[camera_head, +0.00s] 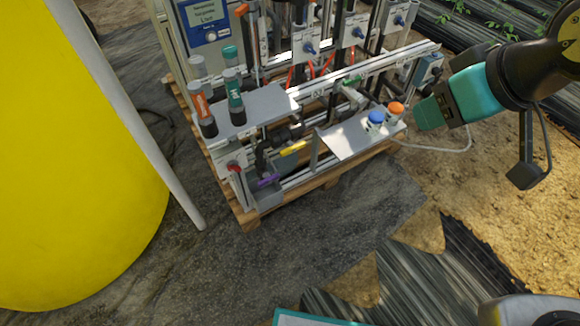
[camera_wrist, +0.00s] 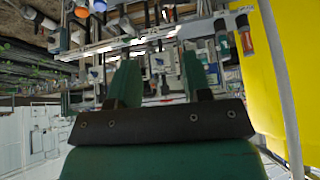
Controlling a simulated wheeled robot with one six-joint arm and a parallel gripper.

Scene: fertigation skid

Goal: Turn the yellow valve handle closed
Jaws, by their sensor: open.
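The yellow valve handle (camera_head: 293,149) is a short bar low at the front of the skid, in the middle of the head view. It slants slightly up to the right beside dark pipework. My teal gripper (camera_head: 424,114) is at the upper right, clear of the handle and to its right, near the skid's right end. In the wrist view my gripper (camera_wrist: 158,70) shows two green fingers set apart with nothing held between them. I cannot make out the yellow handle in the wrist view.
A purple handle (camera_head: 267,181) and a red knob (camera_head: 234,167) sit left of the yellow handle. A grey plate (camera_head: 350,138) with blue (camera_head: 375,118) and orange caps (camera_head: 396,108) lies between handle and gripper. A yellow tank (camera_head: 75,150) stands left. Ground before the skid is open.

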